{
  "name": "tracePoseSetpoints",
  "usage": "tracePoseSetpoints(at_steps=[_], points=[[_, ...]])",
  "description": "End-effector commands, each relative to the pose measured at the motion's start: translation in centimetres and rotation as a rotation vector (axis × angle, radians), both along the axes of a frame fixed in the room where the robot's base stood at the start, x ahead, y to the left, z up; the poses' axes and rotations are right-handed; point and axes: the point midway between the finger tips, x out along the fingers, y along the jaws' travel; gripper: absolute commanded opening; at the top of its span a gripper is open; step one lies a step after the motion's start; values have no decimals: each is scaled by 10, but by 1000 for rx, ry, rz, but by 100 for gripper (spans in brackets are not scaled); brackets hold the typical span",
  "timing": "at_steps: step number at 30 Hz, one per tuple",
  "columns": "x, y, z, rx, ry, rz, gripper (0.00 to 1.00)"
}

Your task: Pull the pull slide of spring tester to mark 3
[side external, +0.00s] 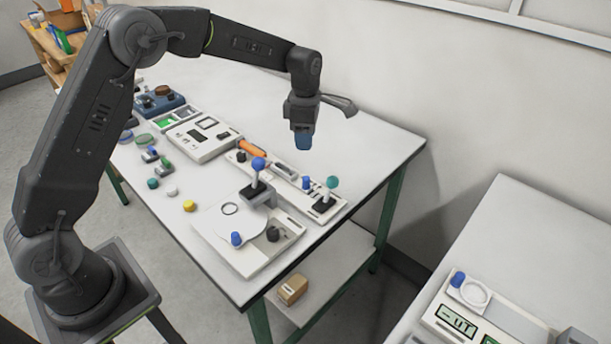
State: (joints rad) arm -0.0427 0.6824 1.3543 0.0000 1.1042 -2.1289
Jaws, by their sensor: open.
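I cannot pick out the spring tester, its pull slide or its mark 3 for certain. A long pale panel (262,170) on the white table carries an orange cylinder (251,149), a dark knob, a grey slotted part (285,169) and a blue knob (306,184). Its scale marks are too small to read. My gripper (303,143) points down, with blue at its tip, and looks empty. It is above the table's back side, in line with the right part of the panel and apart from it. The gap between its fingers is too small to see.
A teal-topped lever (332,183) stands at the panel's right end. A blue-topped lever (258,164) rises above a pale base plate (250,262) in front. A white display box (203,137) is left of the panel.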

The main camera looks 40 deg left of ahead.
Motion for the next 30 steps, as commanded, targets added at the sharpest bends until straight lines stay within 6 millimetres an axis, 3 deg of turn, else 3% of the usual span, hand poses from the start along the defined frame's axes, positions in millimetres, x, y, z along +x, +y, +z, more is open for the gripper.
tracePoseSetpoints(at_steps=[7, 21, 30], points=[[-1, 0, -24, 0, 5, 30, 46], [-1, 0, -115, -1, 4, 27, 46], [0, 0, -138, 0, 1, 27, 46]])
